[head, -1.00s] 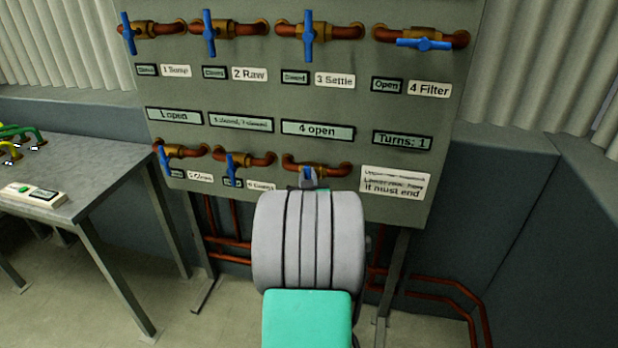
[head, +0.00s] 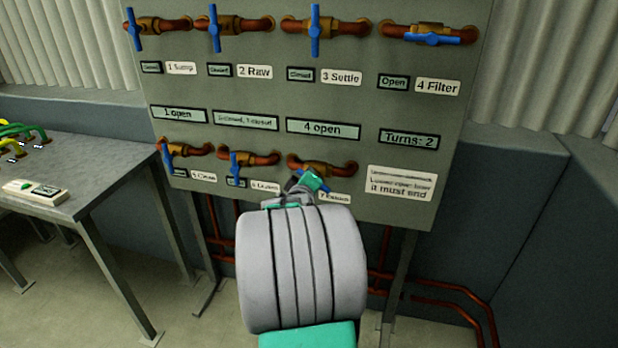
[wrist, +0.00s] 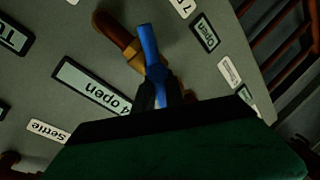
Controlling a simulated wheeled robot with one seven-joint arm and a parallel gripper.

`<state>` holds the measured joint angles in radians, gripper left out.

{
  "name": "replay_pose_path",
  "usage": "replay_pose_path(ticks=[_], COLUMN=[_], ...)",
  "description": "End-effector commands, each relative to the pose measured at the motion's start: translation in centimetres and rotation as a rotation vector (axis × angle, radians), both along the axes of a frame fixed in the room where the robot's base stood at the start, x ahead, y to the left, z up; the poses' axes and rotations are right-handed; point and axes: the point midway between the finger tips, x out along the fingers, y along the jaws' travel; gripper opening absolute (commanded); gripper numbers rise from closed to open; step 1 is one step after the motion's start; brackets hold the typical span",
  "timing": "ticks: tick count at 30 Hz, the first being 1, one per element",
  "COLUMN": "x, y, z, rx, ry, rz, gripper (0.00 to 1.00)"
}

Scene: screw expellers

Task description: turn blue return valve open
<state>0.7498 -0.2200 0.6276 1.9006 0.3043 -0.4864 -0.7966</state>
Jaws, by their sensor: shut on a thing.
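The return valve, labelled 7 (head: 334,198), is the right one in the lower row of the grey-green panel, with a brass body (head: 316,167) on a copper pipe. Its blue handle (wrist: 149,50) shows in the wrist view, lying across the pipe's line. My gripper (head: 298,186) is at this valve, with the handle between its dark fingers (wrist: 156,97), shut on it. In the head view my wrist and gripper hide most of the handle. In the wrist view the small display (wrist: 205,34) beside the 7 label reads Open.
Other blue-handled valves line the panel, including 4 Filter (head: 437,39) and the lower-row valve (head: 235,168) just left. The turns display (head: 409,139) reads 2. A metal table (head: 95,160) stands left; copper pipes (head: 440,288) run below right.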

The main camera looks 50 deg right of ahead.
Motion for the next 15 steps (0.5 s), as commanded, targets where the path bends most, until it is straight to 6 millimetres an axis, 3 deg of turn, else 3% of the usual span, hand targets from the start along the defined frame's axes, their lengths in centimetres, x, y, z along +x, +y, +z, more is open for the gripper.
replay_pose_path(ticks=[15], x=[0.41], y=[0.18], z=[-0.78], rx=[-0.169], ry=[0.392], rz=[0.003], gripper=[0.0])
